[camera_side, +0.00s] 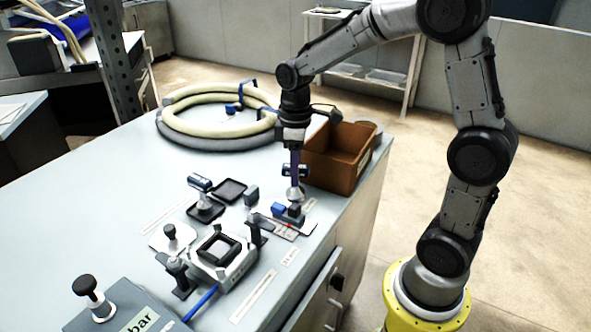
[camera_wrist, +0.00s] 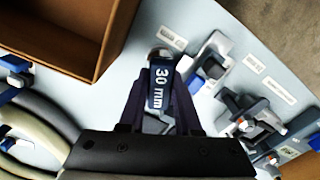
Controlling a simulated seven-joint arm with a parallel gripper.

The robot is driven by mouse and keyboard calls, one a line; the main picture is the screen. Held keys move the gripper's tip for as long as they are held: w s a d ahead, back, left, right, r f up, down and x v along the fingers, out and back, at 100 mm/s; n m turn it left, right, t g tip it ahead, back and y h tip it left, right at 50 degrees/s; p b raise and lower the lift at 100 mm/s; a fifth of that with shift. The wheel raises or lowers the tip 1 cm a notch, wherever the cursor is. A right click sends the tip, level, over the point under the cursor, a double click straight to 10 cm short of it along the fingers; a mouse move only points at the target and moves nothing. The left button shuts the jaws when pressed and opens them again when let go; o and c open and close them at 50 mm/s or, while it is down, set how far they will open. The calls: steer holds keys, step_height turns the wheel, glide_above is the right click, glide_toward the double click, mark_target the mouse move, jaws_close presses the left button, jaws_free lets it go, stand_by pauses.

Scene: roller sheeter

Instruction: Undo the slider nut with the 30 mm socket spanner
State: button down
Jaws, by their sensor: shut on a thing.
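The 30 mm socket spanner (camera_wrist: 160,90) has a dark blue body with "30 mm" in white, which faces the wrist camera. My gripper (camera_side: 295,166) is shut on it and holds it roughly upright. In the side view the spanner (camera_side: 294,172) shows a dark blue band just below my fingers, with a silver part under it. That silver end is directly above a small dark grey block (camera_side: 291,214) on a flat plate. The slider nut cannot be made out; the spanner and block hide that spot. I cannot tell whether the socket touches or sits around it.
A brown open box (camera_side: 345,150) stands close behind and right of my gripper. Coiled hoses (camera_side: 218,115) lie at the back left. A clamp fixture (camera_side: 222,262) is in front.

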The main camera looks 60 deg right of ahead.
steer(key=shift+n, duration=1.1)
steer(key=shift+n, duration=1.8)
steer(key=shift+n, duration=0.9)
steer(key=shift+r+n, duration=0.1)
steer(key=shift+n, duration=0.8)
